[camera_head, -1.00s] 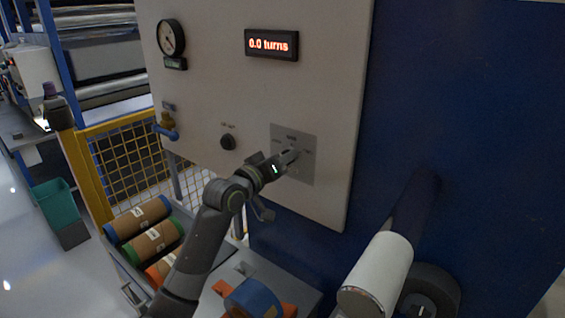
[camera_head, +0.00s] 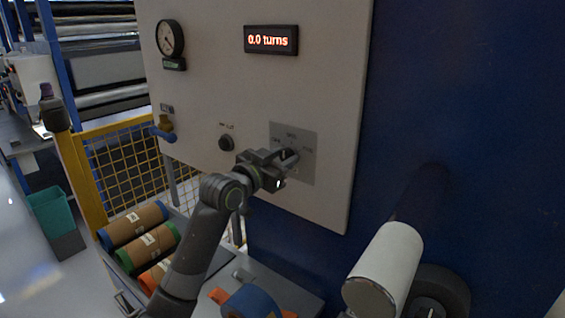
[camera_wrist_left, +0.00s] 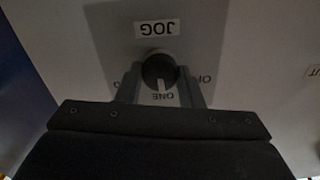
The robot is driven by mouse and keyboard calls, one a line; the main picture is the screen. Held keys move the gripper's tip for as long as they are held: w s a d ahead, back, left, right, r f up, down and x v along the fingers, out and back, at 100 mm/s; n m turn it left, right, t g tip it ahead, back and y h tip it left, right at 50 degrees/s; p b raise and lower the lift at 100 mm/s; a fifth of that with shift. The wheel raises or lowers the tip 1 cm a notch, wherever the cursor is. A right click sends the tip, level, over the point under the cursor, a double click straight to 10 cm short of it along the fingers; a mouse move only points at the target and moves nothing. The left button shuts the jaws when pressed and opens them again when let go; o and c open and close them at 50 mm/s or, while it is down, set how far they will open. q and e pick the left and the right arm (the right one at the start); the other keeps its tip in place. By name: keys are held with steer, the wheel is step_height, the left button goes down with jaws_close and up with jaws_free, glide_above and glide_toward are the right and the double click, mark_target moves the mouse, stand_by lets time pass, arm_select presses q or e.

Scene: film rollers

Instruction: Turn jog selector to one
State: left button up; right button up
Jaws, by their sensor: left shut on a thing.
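The jog selector is a dark round knob (camera_wrist_left: 159,68) on a grey plate (camera_head: 306,174) on the white panel. In the left wrist view its JOG label (camera_wrist_left: 157,28) appears upside down, and the knob's white pointer line points at the word ONE (camera_wrist_left: 157,97). Other position words beside the knob are partly hidden by the fingers. My left gripper (camera_head: 287,158) is shut on the knob. In the left wrist view its two fingers (camera_wrist_left: 159,88) stand on either side of the knob. My right gripper is not in view.
A display (camera_head: 271,40) reads 0.0 turns. A gauge (camera_head: 170,38), a black button or knob (camera_head: 226,143) and a blue-handled valve (camera_head: 163,129) sit on the panel. A white roller (camera_head: 388,265) juts out at lower right. Film rolls (camera_head: 145,246) lie in a tray below.

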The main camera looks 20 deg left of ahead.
arm_select(q)
steer(key=shift+m, duration=0.4)
steer(key=o, duration=1)
steer(key=shift+c, duration=0.2)
steer(key=b+v, duration=0.3)
steer(key=v, duration=1.4)
steer(key=shift+s+b, duration=0.2)
steer(key=shift+b, duration=0.1)
steer(key=shift+a, duration=0.1)
